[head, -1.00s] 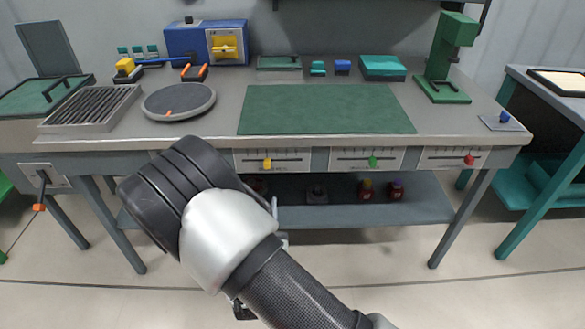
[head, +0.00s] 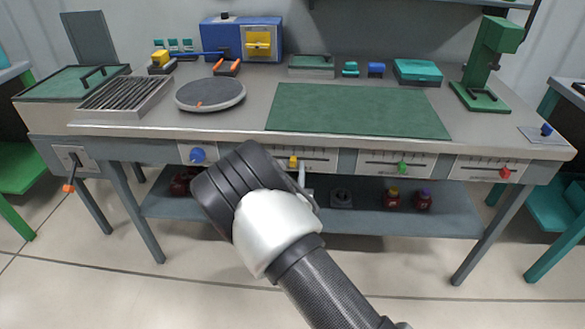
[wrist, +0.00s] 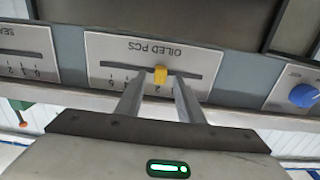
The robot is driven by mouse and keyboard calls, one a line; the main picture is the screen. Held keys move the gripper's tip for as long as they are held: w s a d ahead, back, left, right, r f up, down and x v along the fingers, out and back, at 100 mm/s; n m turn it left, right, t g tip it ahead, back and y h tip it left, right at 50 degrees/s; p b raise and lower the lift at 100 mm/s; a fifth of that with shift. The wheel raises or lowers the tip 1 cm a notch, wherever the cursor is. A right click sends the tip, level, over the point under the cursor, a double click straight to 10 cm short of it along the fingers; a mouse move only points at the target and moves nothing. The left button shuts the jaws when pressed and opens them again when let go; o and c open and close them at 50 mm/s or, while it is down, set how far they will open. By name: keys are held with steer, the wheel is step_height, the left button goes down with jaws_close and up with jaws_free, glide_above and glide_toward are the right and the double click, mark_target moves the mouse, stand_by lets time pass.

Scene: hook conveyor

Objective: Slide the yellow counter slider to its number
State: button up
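The yellow slider knob (head: 293,161) sits on the slot of a white counter panel (head: 318,161) on the bench's front face. In the wrist view the picture is upside down, and the yellow knob (wrist: 160,75) stands on the panel labelled "OILED PCS" (wrist: 110,45). In the head view my arm hides most of the gripper.
Panels with a green slider (head: 402,167) and a red slider (head: 505,173) lie to the right. A blue knob (head: 197,155) is to the left. The bench top (head: 255,115) overhangs above. A lower shelf (head: 255,213) carries jars.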

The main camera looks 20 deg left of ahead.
steer(key=shift+x, duration=0.95)
steer(key=shift+c, duration=0.2)
jaws_close()
steer(key=shift+s+a, duration=0.1)
steer(key=shift+a, duration=0.05)
